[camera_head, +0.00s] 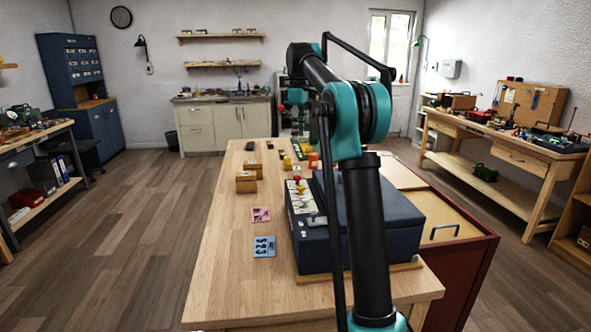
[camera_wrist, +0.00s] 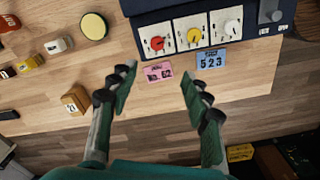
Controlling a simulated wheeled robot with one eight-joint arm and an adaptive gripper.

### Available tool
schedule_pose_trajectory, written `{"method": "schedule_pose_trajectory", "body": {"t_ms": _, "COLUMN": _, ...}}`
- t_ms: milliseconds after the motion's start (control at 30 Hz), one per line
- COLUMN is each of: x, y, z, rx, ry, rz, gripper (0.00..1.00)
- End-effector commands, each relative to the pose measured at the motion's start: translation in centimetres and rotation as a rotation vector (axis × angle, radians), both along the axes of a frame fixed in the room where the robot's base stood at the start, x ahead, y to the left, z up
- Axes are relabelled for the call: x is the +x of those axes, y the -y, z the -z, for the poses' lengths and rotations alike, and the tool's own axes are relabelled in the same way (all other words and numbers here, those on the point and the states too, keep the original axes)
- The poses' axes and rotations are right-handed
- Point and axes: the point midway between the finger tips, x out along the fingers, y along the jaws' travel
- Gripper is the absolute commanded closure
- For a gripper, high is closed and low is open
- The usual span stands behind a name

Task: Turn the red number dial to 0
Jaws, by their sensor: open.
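The red number dial (camera_wrist: 157,43) sits on a white plate on the front of a dark blue box (camera_wrist: 140,7) in the wrist view. A yellow dial (camera_wrist: 194,36) and a white dial (camera_wrist: 232,27) sit to its right. The dial's reading is too small to tell. My gripper (camera_wrist: 160,75) is open and empty, its two fingers spread below the dials in the picture, apart from the red one. In the head view the box (camera_head: 318,250) stands on the wooden table, partly hidden by my arm.
The table's left part is mostly clear in the head view.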

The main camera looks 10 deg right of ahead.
Motion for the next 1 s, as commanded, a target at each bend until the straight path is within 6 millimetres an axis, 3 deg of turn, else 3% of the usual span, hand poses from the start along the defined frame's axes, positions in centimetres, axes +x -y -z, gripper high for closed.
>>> {"method": "schedule_pose_trajectory", "body": {"t_ms": 267, "x": 0.1, "y": 0.0, "z": 1.9, "rx": 0.0, "ry": -0.002, "rz": -0.006, "gripper": 0.51}}
{"method": "schedule_pose_trajectory", "body": {"t_ms": 1000, "x": 0.1, "y": 0.0, "z": 15.5, "rx": 0.0, "ry": -0.002, "rz": -0.005, "gripper": 0.51}}
